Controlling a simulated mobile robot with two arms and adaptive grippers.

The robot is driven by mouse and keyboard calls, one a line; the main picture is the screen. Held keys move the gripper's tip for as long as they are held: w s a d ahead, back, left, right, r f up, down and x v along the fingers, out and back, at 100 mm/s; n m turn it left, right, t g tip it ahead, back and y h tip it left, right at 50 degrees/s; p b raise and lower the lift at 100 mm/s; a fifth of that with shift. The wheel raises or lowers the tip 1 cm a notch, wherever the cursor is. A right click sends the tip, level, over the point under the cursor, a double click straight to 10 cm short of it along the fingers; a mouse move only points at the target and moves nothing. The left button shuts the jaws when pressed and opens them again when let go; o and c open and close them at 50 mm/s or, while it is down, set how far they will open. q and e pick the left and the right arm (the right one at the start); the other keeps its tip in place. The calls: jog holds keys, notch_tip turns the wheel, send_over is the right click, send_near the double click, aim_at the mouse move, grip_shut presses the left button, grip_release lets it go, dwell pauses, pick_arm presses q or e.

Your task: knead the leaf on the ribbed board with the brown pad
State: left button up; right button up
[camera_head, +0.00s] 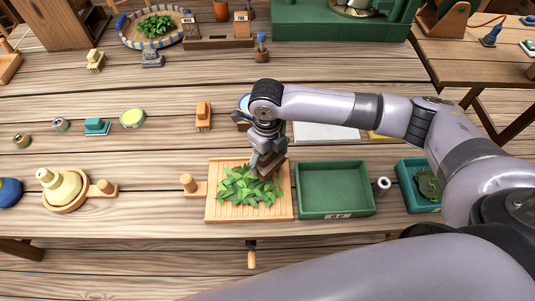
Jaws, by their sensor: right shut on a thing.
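The ribbed board (283,212) is a light wooden board at the front middle of the table. A pile of green leaves (248,188) lies on it. My right gripper (264,155) is over the board's far right part, at the back edge of the pile. It is shut on the brown pad (272,165), which is mostly hidden by the fingers. The pad is at the leaves; I cannot tell how firmly it touches them. My left gripper is not in view.
A wooden peg handle (189,184) sits left of the board. An orange block (203,115) stands behind it.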

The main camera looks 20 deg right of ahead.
jog(key=shift+s+d+f+b, duration=0.15)
jog(key=shift+f+b, duration=0.2)
jog(key=shift+f, duration=0.35)
